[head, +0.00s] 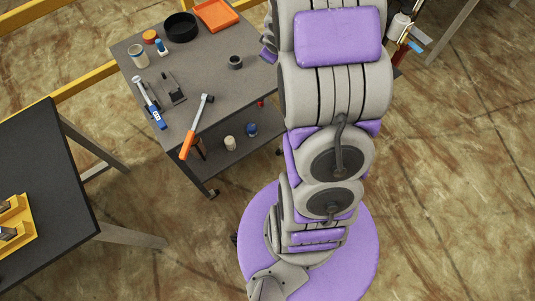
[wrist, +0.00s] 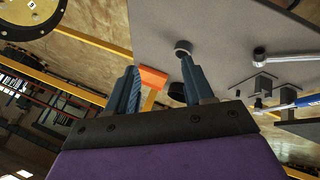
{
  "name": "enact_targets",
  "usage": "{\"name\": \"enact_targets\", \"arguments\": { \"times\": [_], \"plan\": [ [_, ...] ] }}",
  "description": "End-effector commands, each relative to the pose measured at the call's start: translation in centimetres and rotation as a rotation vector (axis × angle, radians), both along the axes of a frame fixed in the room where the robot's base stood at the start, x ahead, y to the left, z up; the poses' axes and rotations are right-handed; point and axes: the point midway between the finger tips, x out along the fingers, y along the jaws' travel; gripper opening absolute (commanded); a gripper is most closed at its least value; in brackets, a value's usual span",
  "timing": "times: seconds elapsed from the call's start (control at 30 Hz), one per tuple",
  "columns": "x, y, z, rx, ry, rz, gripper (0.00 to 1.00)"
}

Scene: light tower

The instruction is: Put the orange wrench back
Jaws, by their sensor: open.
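The orange wrench (head: 188,143) lies on the grey cart top (head: 226,87), its orange handle reaching over the front edge and its metal head pointing inward. Its metal head also shows at the right of the wrist view (wrist: 260,53), with the handle out of frame. My gripper (wrist: 160,64) is open and empty, its two dark fingers apart. The wrench lies to the right of the fingers, not between them. In the head view my arm hides the gripper.
A blue-handled tool (head: 152,107) and a dark stand (head: 172,92) lie left of the wrench. A small grey cup (head: 235,62), black bowl (head: 181,27) and orange tray (head: 215,13) are farther back. A dark table (head: 45,180) with a yellow tray (head: 22,232) stands left.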

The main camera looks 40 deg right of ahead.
Motion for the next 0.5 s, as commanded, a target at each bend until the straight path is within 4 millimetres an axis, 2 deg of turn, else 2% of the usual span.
{"name": "enact_targets", "arguments": {
  "times": [0.03,0.1,0.27,0.37,0.5],
  "plan": [
    [-0.8,0.6,1.8,-0.019,0.015,-0.04,0.52],
    [-2.5,1.5,3.6,-0.031,0.049,-0.112,0.52],
    [-7.6,4.7,7.1,-0.019,0.139,-0.257,0.52],
    [-11.5,7.6,8.6,0.017,0.205,-0.333,0.52],
    [-17.3,12.3,10.3,0.092,0.31,-0.411,0.52]
  ]
}}
